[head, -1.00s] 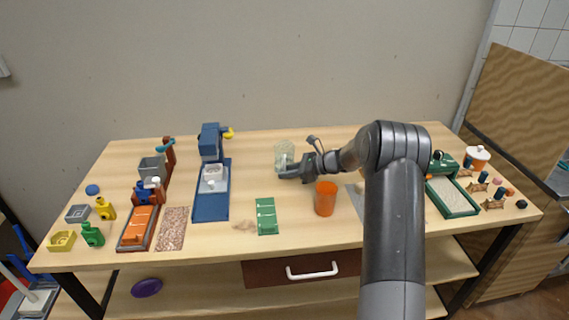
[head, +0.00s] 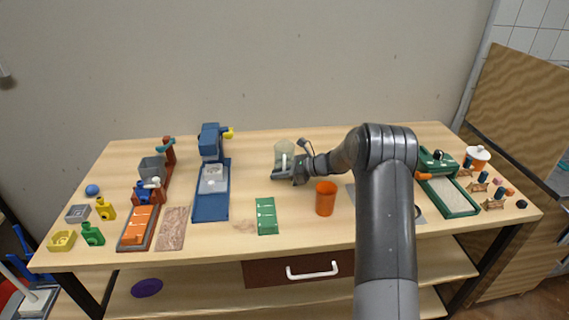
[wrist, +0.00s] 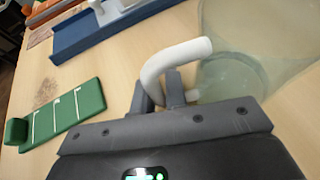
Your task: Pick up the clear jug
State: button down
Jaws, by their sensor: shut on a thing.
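The clear jug (head: 285,149) is a see-through, faintly green vessel with a white handle, standing upright near the back middle of the table. It also shows in the wrist view (wrist: 255,45), where its body fills the upper right and its white curved handle (wrist: 172,62) reaches down to the fingers. My gripper (head: 283,172) is at the jug's near side; in the wrist view its two dark fingers (wrist: 160,92) are shut on the handle's lower end. I cannot tell whether the jug's base touches the table.
An orange cup (head: 325,199) stands close in front of my gripper. A green slotted plate (head: 267,216) lies to the front left, and a blue stand (head: 211,200) is further left. A green-framed tray (head: 449,195) lies to the right. Table between jug and blue stand is clear.

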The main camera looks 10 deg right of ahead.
jog(key=shift+r, duration=0.15)
jog(key=shift+r, duration=0.85)
notch_tip(320, 180, up, 2)
jog(key=s+a+r+v, duration=0.1)
jog(key=r+v, duration=0.1)
jog(key=v, duration=1.1)
jog(key=shift+d, duration=0.1)
jog(key=shift+r, duration=0.1)
dwell(2.0)
